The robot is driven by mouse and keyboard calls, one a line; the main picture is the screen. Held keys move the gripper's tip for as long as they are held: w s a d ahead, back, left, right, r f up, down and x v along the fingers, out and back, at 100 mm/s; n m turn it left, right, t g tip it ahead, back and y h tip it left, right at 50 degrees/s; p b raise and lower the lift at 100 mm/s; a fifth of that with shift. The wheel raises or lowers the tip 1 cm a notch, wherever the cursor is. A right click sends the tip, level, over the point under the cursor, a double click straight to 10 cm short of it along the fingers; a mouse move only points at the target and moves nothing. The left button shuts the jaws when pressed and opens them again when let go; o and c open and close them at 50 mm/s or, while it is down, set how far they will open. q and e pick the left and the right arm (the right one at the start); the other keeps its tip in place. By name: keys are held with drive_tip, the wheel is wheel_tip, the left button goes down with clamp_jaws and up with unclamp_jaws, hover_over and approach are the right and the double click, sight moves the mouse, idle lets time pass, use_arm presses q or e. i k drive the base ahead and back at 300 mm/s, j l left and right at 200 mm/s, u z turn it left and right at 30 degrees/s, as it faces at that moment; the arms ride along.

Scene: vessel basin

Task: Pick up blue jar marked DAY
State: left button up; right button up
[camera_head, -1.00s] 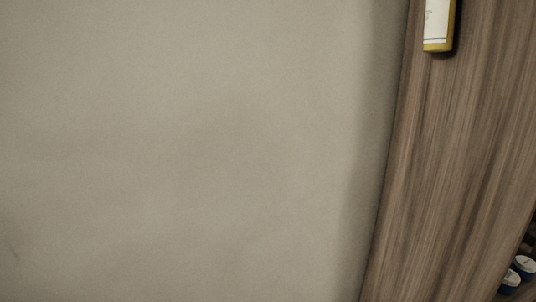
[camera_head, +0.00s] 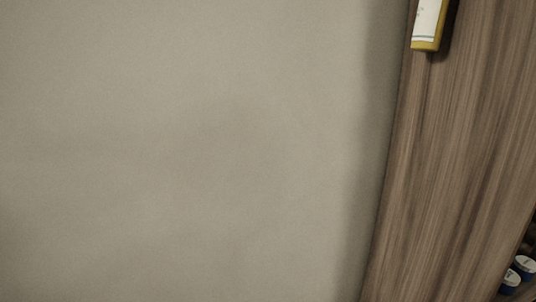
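Two blue jars with white tops are partly in view at the lower right edge of the head view. One blue jar (camera_head: 524,264) is cut off by the picture's right edge, and the other blue jar (camera_head: 511,279) is just below and left of it. Their top markings are too small to read, so I cannot tell whether either says DAY. Neither of my grippers is in view.
A wooden surface (camera_head: 450,160) runs down the right side. A yellow container with a white label (camera_head: 426,24) is at its top, cut off by the upper edge. A plain pale grey surface (camera_head: 180,150) fills the rest.

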sight(511, 279)
drive_tip(key=k+z, duration=0.15)
drive_tip(key=z, duration=0.3)
drive_tip(key=k+l+z, duration=0.1)
drive_tip(key=z, duration=0.35)
drive_tip(key=l+z, duration=0.25)
drive_tip(key=z, duration=0.2)
drive_tip(key=u, duration=0.2)
drive_tip(key=i+l+u, duration=0.2)
drive_tip(key=u, duration=0.2)
drive_tip(key=i+l+u, duration=0.15)
drive_tip(key=l+u, duration=0.2)
drive_tip(key=i+l, duration=0.15)
drive_tip(key=l, duration=0.25)
drive_tip(key=i+l+u, duration=0.15)
drive_tip(key=l, duration=0.25)
drive_tip(key=i+l, duration=0.15)
drive_tip(key=l, duration=0.25)
drive_tip(key=i+l+u, duration=0.15)
drive_tip(key=l, duration=0.3)
